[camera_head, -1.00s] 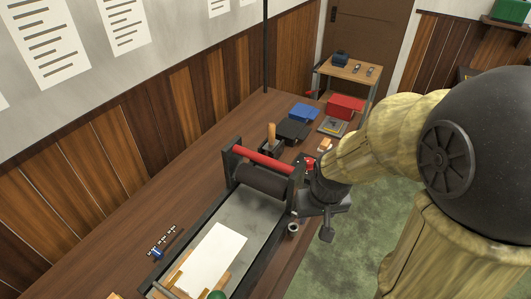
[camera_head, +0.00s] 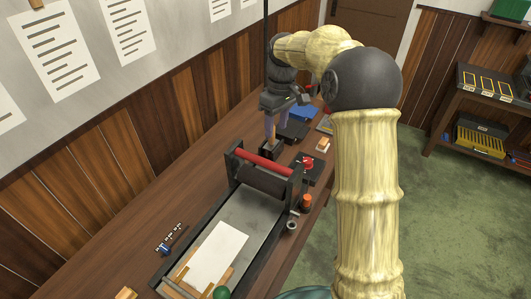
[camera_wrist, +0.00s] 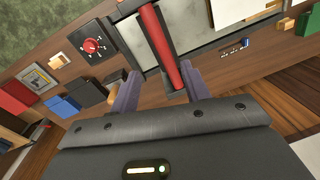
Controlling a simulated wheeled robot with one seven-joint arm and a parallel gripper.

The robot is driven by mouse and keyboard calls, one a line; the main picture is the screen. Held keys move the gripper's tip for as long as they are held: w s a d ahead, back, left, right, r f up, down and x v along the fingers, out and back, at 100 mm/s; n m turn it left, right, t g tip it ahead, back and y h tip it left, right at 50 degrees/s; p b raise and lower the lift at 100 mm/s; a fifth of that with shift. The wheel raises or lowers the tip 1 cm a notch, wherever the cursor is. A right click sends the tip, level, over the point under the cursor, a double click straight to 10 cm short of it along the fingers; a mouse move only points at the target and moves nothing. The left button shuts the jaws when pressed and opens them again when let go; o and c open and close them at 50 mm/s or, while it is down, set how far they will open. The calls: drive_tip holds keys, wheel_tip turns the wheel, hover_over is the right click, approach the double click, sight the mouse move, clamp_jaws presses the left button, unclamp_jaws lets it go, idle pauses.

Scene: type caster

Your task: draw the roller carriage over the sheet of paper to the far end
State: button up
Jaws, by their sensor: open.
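The roller carriage, with a red crossbar (camera_head: 262,165) and a dark roller (camera_head: 264,182) between black end plates, stands at the far part of the press bed (camera_head: 250,215). The white sheet of paper (camera_head: 217,252) lies flat on the bed, on the near side of the carriage. My gripper (camera_head: 276,130) is open, pointing down beyond the carriage, above a small black box (camera_head: 271,148). In the wrist view, the red crossbar (camera_wrist: 167,50) runs up between my two fingers (camera_wrist: 160,72) without visible contact; the paper (camera_wrist: 240,10) is partly in view.
A black box with a red knob (camera_head: 308,162) and an orange jar (camera_head: 306,201) stand right of the carriage. Blue (camera_head: 303,113) and dark boxes lie farther back. The bench left of the bed is mostly clear.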

sight(265, 159)
drive_tip(key=w+r+n, duration=0.1)
drive_tip(key=w+a+r+n+g+p, duration=0.1)
drive_tip(key=w+r, duration=0.1)
drive_tip(key=shift+w+a+r, duration=0.1)
drive_tip(key=shift+w+r, duration=0.05)
idle(0.3)
drive_tip(key=s+f+p, duration=0.1)
drive_tip(key=f, duration=0.4)
drive_tip(key=s+a+f+p, duration=0.1)
drive_tip(key=f, duration=0.5)
drive_tip(key=a+f+p, duration=0.1)
drive_tip(key=f, duration=0.5)
drive_tip(key=shift+s+p, duration=0.4)
clamp_jaws()
